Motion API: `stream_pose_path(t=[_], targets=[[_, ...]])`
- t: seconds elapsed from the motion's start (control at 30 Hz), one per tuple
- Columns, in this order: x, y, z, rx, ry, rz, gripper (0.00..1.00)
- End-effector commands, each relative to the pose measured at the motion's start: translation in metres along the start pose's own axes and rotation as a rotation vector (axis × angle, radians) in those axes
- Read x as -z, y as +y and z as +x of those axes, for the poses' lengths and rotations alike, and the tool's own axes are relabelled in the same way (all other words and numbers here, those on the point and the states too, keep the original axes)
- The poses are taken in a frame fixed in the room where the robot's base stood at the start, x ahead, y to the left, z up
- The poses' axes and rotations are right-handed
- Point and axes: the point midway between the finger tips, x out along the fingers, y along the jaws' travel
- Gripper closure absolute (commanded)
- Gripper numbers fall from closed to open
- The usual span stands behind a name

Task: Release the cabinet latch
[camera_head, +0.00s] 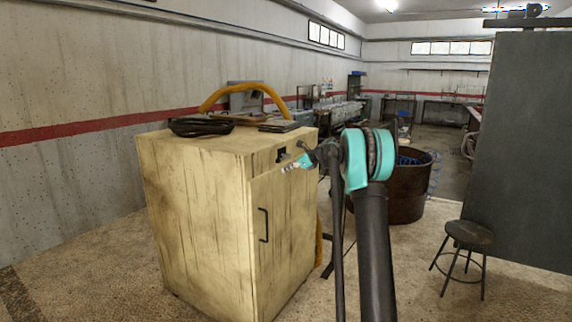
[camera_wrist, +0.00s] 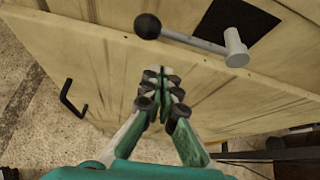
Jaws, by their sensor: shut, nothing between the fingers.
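The pale wooden cabinet (camera_head: 205,200) stands at left centre, its door (camera_head: 283,240) closed. The latch is on the upper front, above the door; in the wrist view it is a grey lever (camera_wrist: 192,40) with a black ball knob (camera_wrist: 148,26), a grey pivot post (camera_wrist: 236,50) and a black plate (camera_wrist: 245,20). In the head view the latch (camera_head: 282,155) is small and dark. My gripper (camera_wrist: 162,80) is shut and empty, in front of the door, its fingertips apart from the lever in the wrist picture. It also shows in the head view (camera_head: 288,167).
A black door handle (camera_wrist: 68,98) sticks out from the door. A black bag (camera_head: 200,127) and a yellow hose (camera_head: 245,88) are on the cabinet top. A rusty drum (camera_head: 408,195) stands behind my arm. A stool (camera_head: 468,240) is at right, by a dark panel (camera_head: 525,150).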

Motion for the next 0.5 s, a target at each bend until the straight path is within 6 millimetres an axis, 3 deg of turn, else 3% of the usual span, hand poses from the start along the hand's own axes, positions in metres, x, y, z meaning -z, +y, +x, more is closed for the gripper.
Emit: stream_pose_path(t=[0.3, 0.5], targets=[[0.005, -0.003, -0.064, 0.001, 0.001, 0.001, 1.00], [0.004, -0.004, -0.090, 0.000, 0.000, 0.001, 1.00]])
